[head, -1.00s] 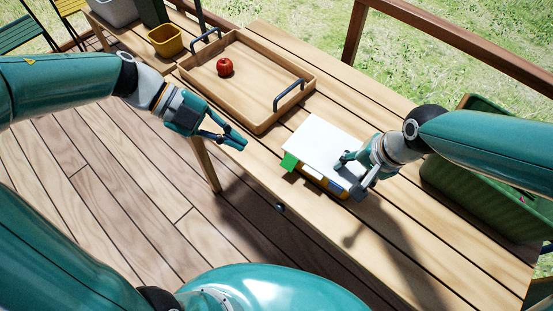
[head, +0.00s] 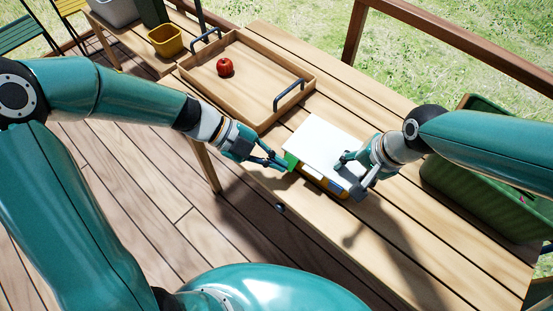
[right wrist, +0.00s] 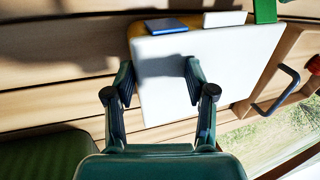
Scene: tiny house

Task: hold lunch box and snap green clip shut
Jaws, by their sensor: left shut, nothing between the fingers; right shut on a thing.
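The lunch box has a white lid (head: 322,143) and a yellow-orange body (head: 314,177), and lies on the wooden table. The green clip (head: 291,160) is at its left end and sticks out from the lid; the right wrist view also shows the green clip (right wrist: 265,10). A blue clip (right wrist: 166,26) and a white clip (right wrist: 224,18) are on the front side. My left gripper (head: 284,165) is shut and empty, its fingertips at the green clip; I cannot tell if they touch. My right gripper (head: 352,172) is shut on the lunch box at its right end.
A wooden tray (head: 258,124) with dark handles holds a red apple-like item (head: 225,67) behind the box. A green crate (head: 455,190) stands at the right. A yellow bin (head: 165,41) is at the back left. The table's front edge runs close before the box.

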